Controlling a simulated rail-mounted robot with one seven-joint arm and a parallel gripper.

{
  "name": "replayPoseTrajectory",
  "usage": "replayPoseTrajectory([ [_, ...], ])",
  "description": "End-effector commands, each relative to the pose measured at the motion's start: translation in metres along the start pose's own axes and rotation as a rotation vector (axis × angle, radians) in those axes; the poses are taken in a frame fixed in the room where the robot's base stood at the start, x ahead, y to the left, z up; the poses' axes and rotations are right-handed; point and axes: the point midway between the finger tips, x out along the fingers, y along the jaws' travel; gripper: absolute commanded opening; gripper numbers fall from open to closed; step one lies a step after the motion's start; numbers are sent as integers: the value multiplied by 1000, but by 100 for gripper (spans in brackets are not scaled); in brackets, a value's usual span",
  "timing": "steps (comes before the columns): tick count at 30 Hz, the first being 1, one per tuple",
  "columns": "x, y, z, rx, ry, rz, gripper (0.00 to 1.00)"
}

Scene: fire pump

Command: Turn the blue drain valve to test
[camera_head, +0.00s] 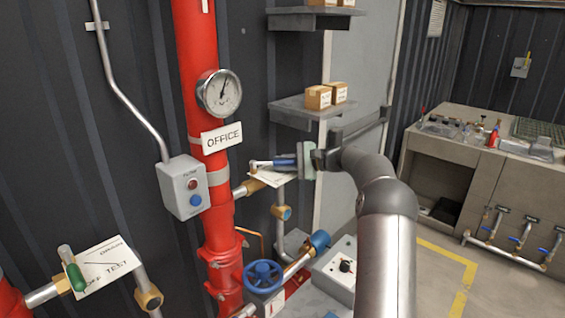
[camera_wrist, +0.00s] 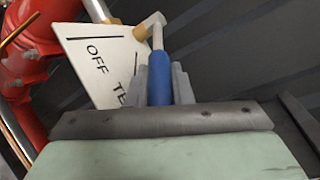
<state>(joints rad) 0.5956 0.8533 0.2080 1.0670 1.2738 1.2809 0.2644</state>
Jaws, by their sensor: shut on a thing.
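The blue drain valve's lever (camera_head: 284,162) sticks out to the right over its white plate (camera_head: 272,177), beside the red OFFICE riser (camera_head: 215,175). It lies near level in the head view. My gripper (camera_head: 299,158) comes in from the right and is shut on the blue handle. In the wrist view the blue grip (camera_wrist: 159,82) sits between my two grey fingers, and its pale shank rises to the brass fitting. The plate (camera_wrist: 105,60) reads OFF and the start of TEST; my gripper hides the rest. The lever's exact setting is hard to tell.
A grey alarm box (camera_head: 184,188) and a gauge (camera_head: 219,93) are near the riser. A blue handwheel (camera_head: 263,276) is below. Shelves with small boxes (camera_head: 318,97) hang behind my gripper. A green-handled valve (camera_head: 73,270) is at lower left.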

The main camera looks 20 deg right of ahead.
Motion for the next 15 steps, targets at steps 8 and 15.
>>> replayPoseTrajectory([
  [8, 0, 0, -1, -1, 2, 0, 0],
  [15, 0, 0, 0, -1, 1, 0, 41],
])
